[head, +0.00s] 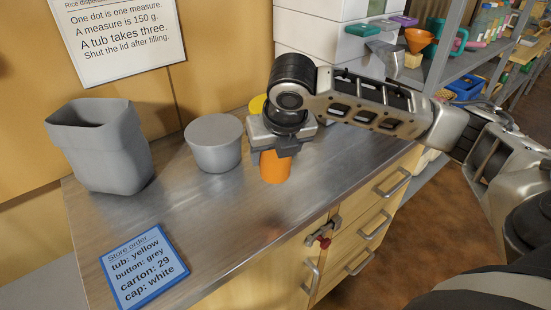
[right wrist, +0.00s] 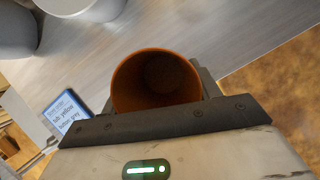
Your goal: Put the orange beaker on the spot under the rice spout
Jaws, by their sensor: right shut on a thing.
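The orange beaker (head: 275,167) is upright between the fingers of my right gripper (head: 278,146), over the steel counter (head: 215,225). A faint orange reflection below it, set apart from its base, suggests it is off the surface. In the right wrist view I look down into the open beaker (right wrist: 157,82), and it looks empty; the gripper (right wrist: 155,115) is shut on it. A white dispenser housing (head: 318,45) stands behind my right arm. My left gripper is not in view.
A grey lidded tub (head: 214,145) and a tall grey bin (head: 100,148) stand left of the beaker. A yellow object (head: 257,104) is partly hidden behind my gripper. A blue-edged order card (head: 145,268) lies at the front left. Shelves (head: 455,50) stand at right.

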